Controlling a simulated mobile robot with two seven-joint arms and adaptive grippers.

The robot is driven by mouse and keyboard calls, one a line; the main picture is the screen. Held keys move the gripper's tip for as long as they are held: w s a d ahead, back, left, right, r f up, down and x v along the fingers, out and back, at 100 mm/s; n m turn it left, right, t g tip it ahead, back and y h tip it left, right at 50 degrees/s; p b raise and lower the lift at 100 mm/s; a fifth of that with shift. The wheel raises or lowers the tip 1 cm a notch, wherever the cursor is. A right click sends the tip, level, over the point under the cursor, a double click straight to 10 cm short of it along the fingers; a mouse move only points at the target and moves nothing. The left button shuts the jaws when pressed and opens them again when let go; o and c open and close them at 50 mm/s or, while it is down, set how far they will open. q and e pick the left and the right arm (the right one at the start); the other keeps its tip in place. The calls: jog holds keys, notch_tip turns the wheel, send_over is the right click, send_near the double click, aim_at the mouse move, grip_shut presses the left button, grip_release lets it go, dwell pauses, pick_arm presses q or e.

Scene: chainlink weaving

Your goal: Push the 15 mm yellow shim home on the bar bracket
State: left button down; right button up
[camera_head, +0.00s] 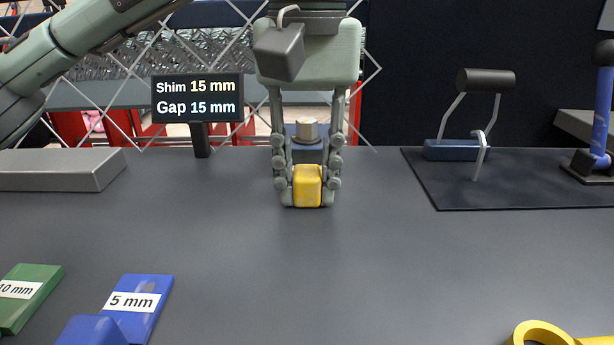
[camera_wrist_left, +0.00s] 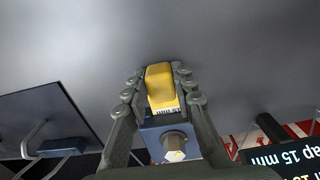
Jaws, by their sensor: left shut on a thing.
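The yellow shim (camera_head: 307,186) is between the fingertips of my left gripper (camera_head: 308,197), which is shut on it and points down at the middle of the table. In the left wrist view the yellow shim (camera_wrist_left: 160,86) shows between the fingers (camera_wrist_left: 160,92), with a white label edge facing the bracket. The bar bracket appears as a blue block (camera_head: 307,155) with a metal bolt head (camera_head: 307,129), right behind the shim; it also shows in the left wrist view (camera_wrist_left: 153,137). I cannot tell how deep the shim sits. My right gripper is not in view.
A sign (camera_head: 197,98) reads Shim 15 mm, Gap 15 mm. A blue 5 mm shim (camera_head: 140,290) and a green shim (camera_head: 35,285) lie front left. A dark mat (camera_head: 530,190) is at right. A yellow ring-shaped part (camera_head: 540,332) is front right. The middle front is clear.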

pick_arm(q)
jog(key=shift+w, duration=0.15)
jog(key=c, duration=1.2)
grip_release()
notch_tip(320, 180, up, 12)
